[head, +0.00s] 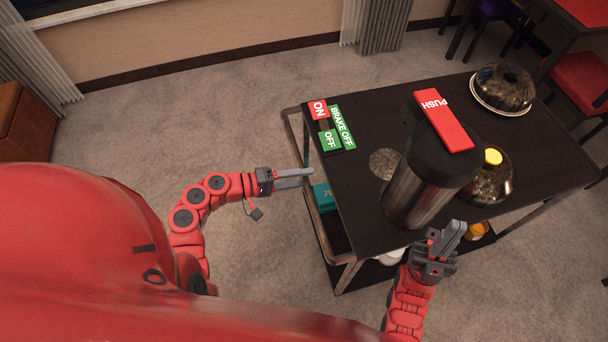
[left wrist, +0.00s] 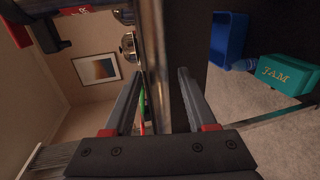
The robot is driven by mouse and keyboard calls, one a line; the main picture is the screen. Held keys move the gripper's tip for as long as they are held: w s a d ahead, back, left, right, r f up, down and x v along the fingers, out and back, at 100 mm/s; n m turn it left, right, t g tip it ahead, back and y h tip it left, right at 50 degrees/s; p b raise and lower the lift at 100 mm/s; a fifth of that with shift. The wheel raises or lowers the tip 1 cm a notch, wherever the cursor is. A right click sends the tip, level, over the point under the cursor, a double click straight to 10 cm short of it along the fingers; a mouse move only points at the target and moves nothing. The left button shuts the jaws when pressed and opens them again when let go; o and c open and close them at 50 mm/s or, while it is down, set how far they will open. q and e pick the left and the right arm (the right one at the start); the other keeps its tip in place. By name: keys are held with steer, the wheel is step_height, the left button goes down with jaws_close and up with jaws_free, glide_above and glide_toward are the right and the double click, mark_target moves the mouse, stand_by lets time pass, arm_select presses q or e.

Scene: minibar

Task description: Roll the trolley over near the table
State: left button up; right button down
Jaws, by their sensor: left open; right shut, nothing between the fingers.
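The trolley (head: 365,215) has a dark top and a metal push handle (head: 291,125) along its left end. My left gripper (head: 305,178) is open at this handle. In the left wrist view, a dark metal bar (left wrist: 165,60) runs between its two open fingers (left wrist: 158,95); I cannot tell whether they touch it. My right gripper (head: 452,235) is shut and empty beside the trolley's near side, in front of the tall urn. A table (head: 585,8) with a red top stands at the far upper right, apart from the trolley.
The trolley carries a brake panel (head: 333,128) with ON and OFF labels, an urn (head: 412,185) with a red PUSH lever, and two domed dishes (head: 505,85). A teal JAM box (left wrist: 290,74) is lower down. Red chairs (head: 580,80) stand near the table. Carpet left of the trolley is clear.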

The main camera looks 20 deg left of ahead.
arm_select(q)
steer(key=shift+w+d+f, duration=0.1)
steer(key=shift+w+d, duration=0.2)
steer(key=shift+d, duration=0.05)
steer(key=shift+c, duration=0.4)
jaws_close()
stand_by(0.9)
